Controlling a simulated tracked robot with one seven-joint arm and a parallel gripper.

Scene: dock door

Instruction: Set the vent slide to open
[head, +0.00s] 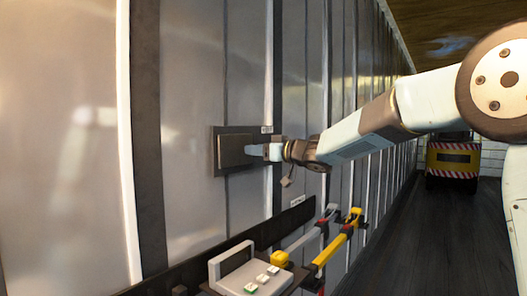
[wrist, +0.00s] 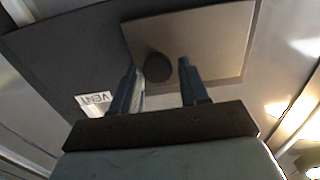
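The vent slide is a flat grey-brown plate (wrist: 215,40) on a dark backing panel (wrist: 60,50), with a small label reading VENT (wrist: 95,98) beside it. A dark round knob (wrist: 158,67) sits near one edge of the plate. In the head view the vent plate (head: 234,151) is on the ribbed metal wall. My gripper (wrist: 160,82) is open, its two blue fingers pointing at the plate with the knob between them in the picture. Gaps show on both sides of the knob. In the head view my gripper (head: 262,150) is right at the plate's right edge; contact cannot be told.
Below the vent, a dark rail (head: 250,236) runs along the wall. A grey box with a handle and buttons (head: 250,280) stands there, beside red and yellow bars (head: 330,250). A yellow vehicle (head: 453,160) stands far back right. The dark floor (head: 440,240) before it is clear.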

